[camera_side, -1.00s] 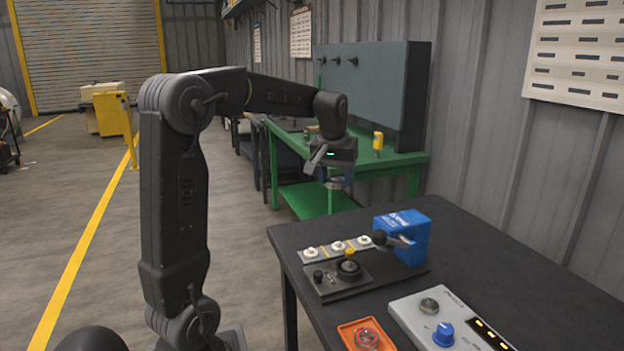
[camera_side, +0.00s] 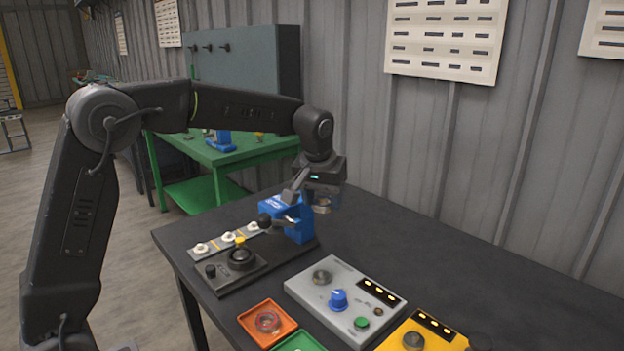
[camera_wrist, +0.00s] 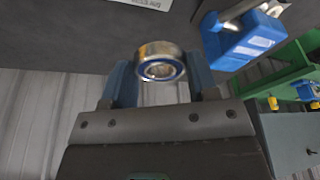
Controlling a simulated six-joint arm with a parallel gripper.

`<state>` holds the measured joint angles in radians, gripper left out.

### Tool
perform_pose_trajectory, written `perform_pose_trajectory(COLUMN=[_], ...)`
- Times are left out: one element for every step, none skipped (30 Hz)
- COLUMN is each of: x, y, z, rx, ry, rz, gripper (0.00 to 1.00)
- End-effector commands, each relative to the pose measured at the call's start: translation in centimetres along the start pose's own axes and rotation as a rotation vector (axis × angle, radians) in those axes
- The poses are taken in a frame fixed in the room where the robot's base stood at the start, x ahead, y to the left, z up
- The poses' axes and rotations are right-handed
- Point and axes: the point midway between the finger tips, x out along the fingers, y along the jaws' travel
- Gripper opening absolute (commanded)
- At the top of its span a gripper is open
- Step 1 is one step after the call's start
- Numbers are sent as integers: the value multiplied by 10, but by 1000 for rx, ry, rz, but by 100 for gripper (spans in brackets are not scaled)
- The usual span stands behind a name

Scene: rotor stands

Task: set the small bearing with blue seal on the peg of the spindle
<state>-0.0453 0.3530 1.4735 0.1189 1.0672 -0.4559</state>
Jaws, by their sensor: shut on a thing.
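The small bearing (camera_wrist: 160,68), a shiny metal ring with a blue seal, is between the two fingers of my gripper (camera_wrist: 161,78) in the wrist view. My gripper is shut on it. In the side view, my gripper (camera_side: 321,200) is in the air just right of and behind the blue block, and the bearing (camera_side: 322,208) shows small beneath it. I cannot surely pick out the spindle or its peg. A black round piece (camera_side: 242,257) stands on a dark plate in front of the blue block.
The blue block with a lever (camera_side: 299,222) stands near my gripper. A strip with white knobs (camera_side: 228,237) lies left of it. A grey control box (camera_side: 349,313), an orange tray (camera_side: 250,332), a green tray (camera_side: 300,344) and a yellow box (camera_side: 440,338) are in front. The table's right side is clear.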

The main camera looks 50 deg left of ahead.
Motion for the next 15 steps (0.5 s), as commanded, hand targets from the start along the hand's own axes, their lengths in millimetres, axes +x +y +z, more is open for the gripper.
perform_pose_trajectory(x=[12,19,29,35,42,51,56,62,68,72,75,79,81,82,84], y=[0,0,0,-1,-1,-1,-1,-1,-1,-1,-1,-1,-1,-1,-1], z=[4,6,9,10,12,15,16,18,19,20,21,22,22,23,24], rx=[1,1,1,1,1,0,0,0,0,0,0,1,1,1,1], ry=[-4,-4,-4,-5,-5,-4,-3,-3,-3,-1,-1,0,0,0,0], rz=[-2,-2,-2,-2,-2,-2,-2,-2,-2,-1,-1,-1,-1,-1,-1], gripper=[27,27,27,27,27,27,27,27,27,27,27,27,27,27,27])
